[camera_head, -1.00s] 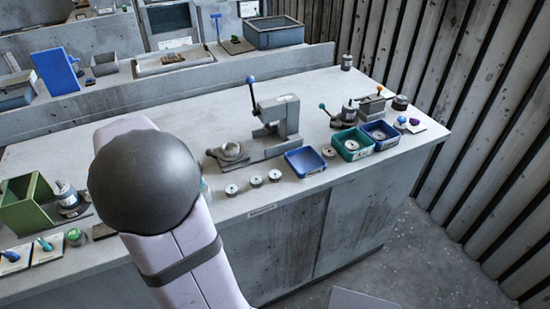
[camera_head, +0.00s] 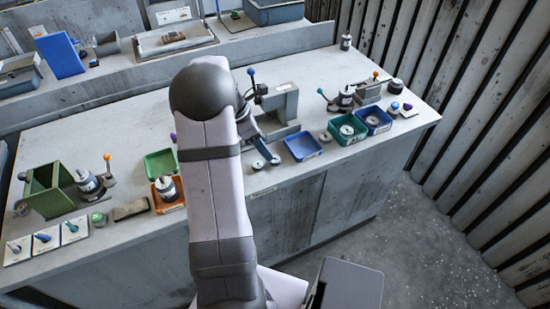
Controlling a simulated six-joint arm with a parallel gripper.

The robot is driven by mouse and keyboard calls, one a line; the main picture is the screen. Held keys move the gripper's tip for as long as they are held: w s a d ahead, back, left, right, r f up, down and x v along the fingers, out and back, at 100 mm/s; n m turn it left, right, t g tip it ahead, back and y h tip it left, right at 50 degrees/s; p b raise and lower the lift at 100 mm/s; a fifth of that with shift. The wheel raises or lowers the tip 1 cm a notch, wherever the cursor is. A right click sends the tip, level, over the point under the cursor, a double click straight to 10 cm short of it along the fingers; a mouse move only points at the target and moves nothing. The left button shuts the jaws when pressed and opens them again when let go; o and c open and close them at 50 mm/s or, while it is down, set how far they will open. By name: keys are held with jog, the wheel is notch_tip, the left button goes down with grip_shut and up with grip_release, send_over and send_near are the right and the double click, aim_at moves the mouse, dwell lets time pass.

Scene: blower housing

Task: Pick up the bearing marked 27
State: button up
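Several small ring-shaped bearings are in the head view, and their markings are too small to read, so I cannot tell which is marked 27. One bearing (camera_head: 257,165) lies near the bench's front edge, with another bearing (camera_head: 275,159) just to its right. A third bearing (camera_head: 325,136) lies beyond the blue tray. More lie in the green tray (camera_head: 336,140) and the farther blue tray (camera_head: 388,127). My gripper (camera_head: 265,150) is partly hidden behind my arm, low over the front bearings. Its fingers are too small to tell open from shut, or whether it touches a bearing.
An empty blue tray (camera_head: 303,146) sits right of the front bearings. A grey press with a blue-knobbed lever (camera_head: 251,78) stands close behind my gripper. An orange tray (camera_head: 168,206) and a green box (camera_head: 47,192) are at left. The bench front between trays is narrow.

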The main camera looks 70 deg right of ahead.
aim_at(275, 161)
jog(key=shift+p+x, duration=1.5)
jog(key=shift+x, duration=2.1)
jog(key=shift+d, duration=0.1)
jog(key=shift+c, duration=0.4)
jog(key=c, duration=1.1)
jog(key=shift+r, duration=0.1)
